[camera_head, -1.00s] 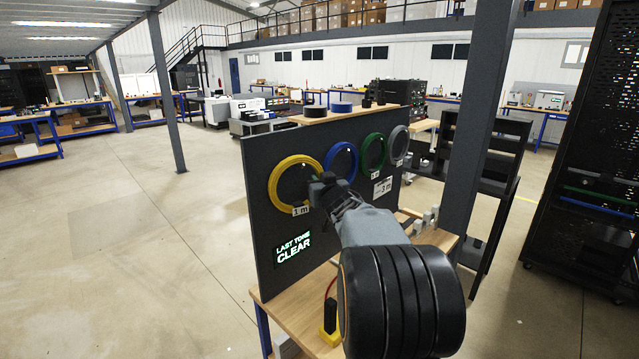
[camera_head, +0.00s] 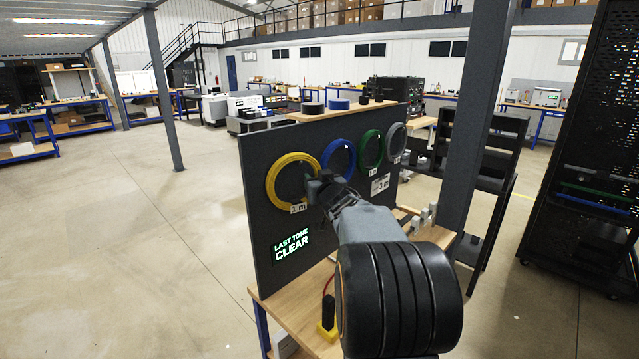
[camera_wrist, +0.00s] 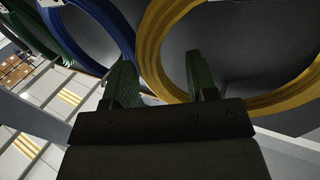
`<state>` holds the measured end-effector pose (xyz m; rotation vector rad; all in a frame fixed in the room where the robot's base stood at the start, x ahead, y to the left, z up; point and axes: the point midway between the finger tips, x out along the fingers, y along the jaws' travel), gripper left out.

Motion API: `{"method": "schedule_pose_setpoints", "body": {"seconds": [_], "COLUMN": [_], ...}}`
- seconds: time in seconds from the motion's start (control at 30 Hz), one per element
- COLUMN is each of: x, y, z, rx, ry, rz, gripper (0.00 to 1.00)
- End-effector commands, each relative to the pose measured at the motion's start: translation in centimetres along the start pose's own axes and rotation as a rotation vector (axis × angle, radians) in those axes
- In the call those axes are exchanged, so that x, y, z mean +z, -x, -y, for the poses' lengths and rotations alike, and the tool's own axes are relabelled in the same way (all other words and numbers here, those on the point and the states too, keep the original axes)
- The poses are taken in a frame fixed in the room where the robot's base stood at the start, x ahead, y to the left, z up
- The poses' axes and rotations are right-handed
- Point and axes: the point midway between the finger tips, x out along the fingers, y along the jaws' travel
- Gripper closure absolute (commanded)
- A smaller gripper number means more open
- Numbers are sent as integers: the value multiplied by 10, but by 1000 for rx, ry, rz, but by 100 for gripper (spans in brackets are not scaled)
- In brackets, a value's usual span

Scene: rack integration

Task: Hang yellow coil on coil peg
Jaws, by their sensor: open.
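The yellow coil (camera_head: 271,188) hangs flat against the dark upright board, leftmost in a row of coils. A white "1 m" tag (camera_head: 298,208) sits at its lower right. My gripper (camera_head: 318,184) is at the coil's right side, in front of the board. In the wrist view the gripper (camera_wrist: 160,78) is open, its two fingers apart, with the yellow coil (camera_wrist: 150,45) passing between them. Whether the fingers touch the coil I cannot tell. The coil's peg is not clear in either view.
A blue coil (camera_head: 325,160), a green coil (camera_head: 361,150) and a grey coil (camera_head: 387,142) hang to the right on the board (camera_head: 262,225). A lit "LAST TONE CLEAR" sign (camera_head: 291,246) is below. A pillar (camera_head: 478,110) and dark shelves (camera_head: 497,160) stand at right.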

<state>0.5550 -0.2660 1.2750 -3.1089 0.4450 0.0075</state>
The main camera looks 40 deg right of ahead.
Motion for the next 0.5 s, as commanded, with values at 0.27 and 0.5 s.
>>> {"method": "schedule_pose_setpoints", "body": {"seconds": [0.27,0.5], "x": [0,-1], "y": [36,86], "z": [-1,-1], "rx": [2,3], "ry": [2,1], "rz": [-4,-4], "gripper": [48,48]}}
